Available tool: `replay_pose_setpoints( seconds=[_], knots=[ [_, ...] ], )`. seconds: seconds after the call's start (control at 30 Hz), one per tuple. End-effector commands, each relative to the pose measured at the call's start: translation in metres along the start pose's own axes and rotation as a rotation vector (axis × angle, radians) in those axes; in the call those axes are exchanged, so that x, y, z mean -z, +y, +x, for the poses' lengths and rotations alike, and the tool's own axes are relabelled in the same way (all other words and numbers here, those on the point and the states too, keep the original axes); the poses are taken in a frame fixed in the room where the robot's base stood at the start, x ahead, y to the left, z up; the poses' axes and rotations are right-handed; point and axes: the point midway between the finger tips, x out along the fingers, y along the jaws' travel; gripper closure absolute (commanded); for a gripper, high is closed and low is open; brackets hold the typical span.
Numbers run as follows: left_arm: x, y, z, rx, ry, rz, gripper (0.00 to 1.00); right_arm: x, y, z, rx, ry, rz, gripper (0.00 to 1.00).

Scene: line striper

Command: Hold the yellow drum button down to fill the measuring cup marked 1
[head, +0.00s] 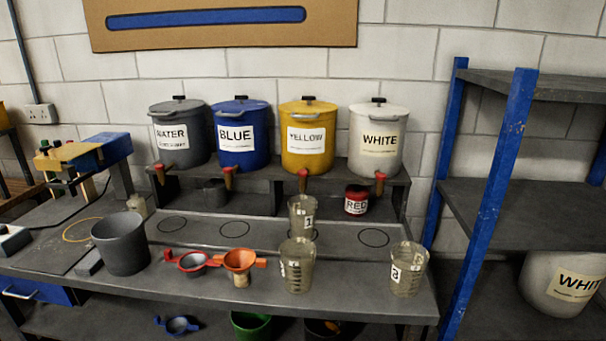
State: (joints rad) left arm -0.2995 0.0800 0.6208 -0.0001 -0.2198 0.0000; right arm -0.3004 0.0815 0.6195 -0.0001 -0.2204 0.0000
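The yellow drum (307,155) stands on the raised rack, labelled YELLOW. Its red button (303,172) sits at the top of the tap on the drum's lower front. The measuring cup marked 1 (302,220) is clear and stands upright on the bench below that tap. Whether it holds any liquid is too small to tell. A second clear cup (298,272) stands in front and partly overlaps its lower part; its mark is unclear. A third cup marked 2 (408,274) stands to the right. Neither of my grippers shows in the head view.
Grey WATER (184,140), blue (240,150) and white (378,150) drums flank the yellow one. A red tin (356,202) stands under the rack. A grey bucket (121,250), a red strainer (193,264) and an orange funnel (240,261) crowd the front left. A blue-post shelf (492,190) bounds the right.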

Motion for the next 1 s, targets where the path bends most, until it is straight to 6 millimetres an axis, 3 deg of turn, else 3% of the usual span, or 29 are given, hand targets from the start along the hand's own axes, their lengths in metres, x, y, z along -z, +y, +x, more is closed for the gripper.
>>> replay_pose_setpoints(
  seconds=[0.47,1.0],
  knots=[
    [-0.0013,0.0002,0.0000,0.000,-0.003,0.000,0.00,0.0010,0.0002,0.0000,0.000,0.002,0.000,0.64],
    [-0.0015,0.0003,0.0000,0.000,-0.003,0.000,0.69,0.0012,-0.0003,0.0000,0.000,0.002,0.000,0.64]
  ],
)
